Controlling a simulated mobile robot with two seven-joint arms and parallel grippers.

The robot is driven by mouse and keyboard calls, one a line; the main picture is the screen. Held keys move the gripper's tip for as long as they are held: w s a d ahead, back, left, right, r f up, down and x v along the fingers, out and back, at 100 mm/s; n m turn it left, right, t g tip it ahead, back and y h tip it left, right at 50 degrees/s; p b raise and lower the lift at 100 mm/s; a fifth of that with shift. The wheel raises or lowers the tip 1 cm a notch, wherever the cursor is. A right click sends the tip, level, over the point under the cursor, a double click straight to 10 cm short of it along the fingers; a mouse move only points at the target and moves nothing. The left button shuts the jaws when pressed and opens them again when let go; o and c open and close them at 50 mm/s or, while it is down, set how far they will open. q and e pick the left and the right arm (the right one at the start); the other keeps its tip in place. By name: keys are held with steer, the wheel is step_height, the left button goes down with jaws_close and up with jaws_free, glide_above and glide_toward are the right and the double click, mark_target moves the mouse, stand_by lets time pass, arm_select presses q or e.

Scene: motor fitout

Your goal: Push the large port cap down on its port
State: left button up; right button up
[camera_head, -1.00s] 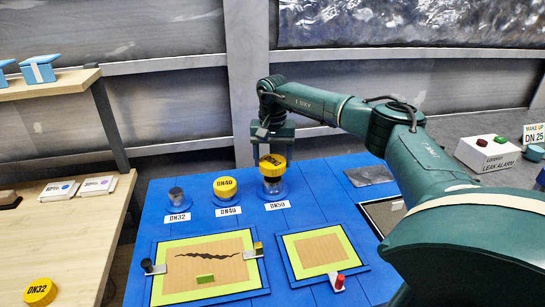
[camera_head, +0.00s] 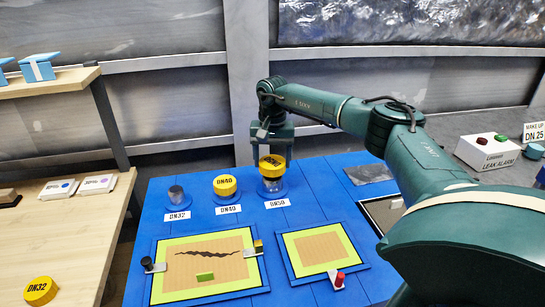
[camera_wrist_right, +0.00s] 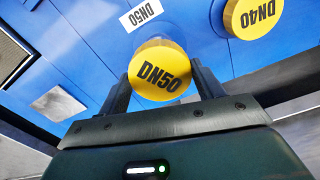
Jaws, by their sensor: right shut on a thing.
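The large port cap (camera_head: 272,161), a yellow disc marked DN50, sits at the top of the DN50 port (camera_head: 272,186) on the blue board. My right gripper (camera_head: 272,158) reaches down from above and is shut on this cap. In the right wrist view the cap (camera_wrist_right: 158,73) lies between the two dark fingers of my right gripper (camera_wrist_right: 161,88). My left gripper is not in view.
Left of it stand the DN40 port with its yellow cap (camera_head: 225,185) and the uncapped DN32 port (camera_head: 176,195). A DN32 cap (camera_head: 40,291) lies on the wooden bench. Two framed panels (camera_head: 210,262) (camera_head: 322,250) lie in front. A leak alarm box (camera_head: 488,153) is at right.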

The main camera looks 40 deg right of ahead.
steer(key=shift+f, duration=0.1)
stand_by(0.4)
steer(key=shift+f+b, duration=0.5)
steer(key=shift+f, duration=0.55)
steer(key=shift+f, duration=0.45)
steer(key=shift+p, duration=0.35)
stand_by(1.1)
steer(key=shift+f, duration=0.7)
stand_by(1.3)
steer(key=o, duration=1)
step_height(320, 180, up, 13)
steer(key=shift+r, duration=0.1)
